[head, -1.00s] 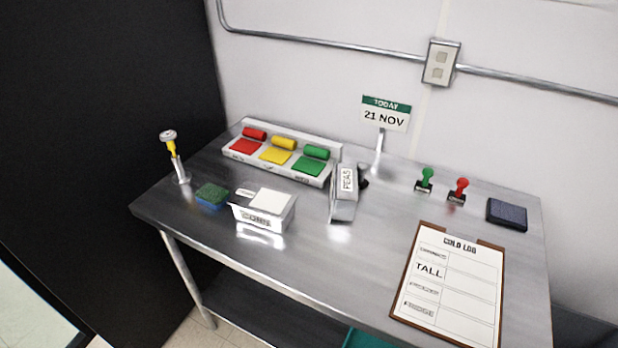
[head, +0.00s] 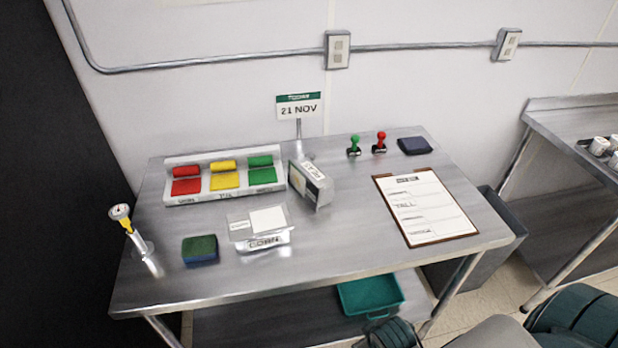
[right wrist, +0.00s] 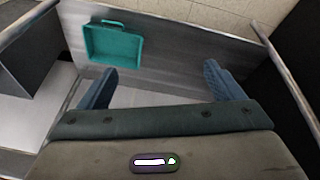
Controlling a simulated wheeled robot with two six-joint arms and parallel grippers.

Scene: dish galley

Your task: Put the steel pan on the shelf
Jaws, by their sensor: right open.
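Two small steel pans are on the steel table. One, labelled CORN (head: 262,243), sits flat near the front with a white card on top. The other, labelled PEAS (head: 318,192), stands tipped up behind it to the right. The lower shelf (head: 250,325) shows under the table and also in the right wrist view (right wrist: 180,60). My right gripper (right wrist: 160,82) is open and empty, its blue fingers apart in front of the shelf. Dark green parts of my right arm show at the lower right of the head view. My left gripper is out of view.
A teal bin (head: 370,293) sits on the lower shelf. On the table are a sponge (head: 200,249), a thermometer in a holder (head: 130,230), a colour label rack (head: 222,178), a date sign (head: 299,106), two stamps, a dark pad (head: 414,145) and a clipboard (head: 425,208).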

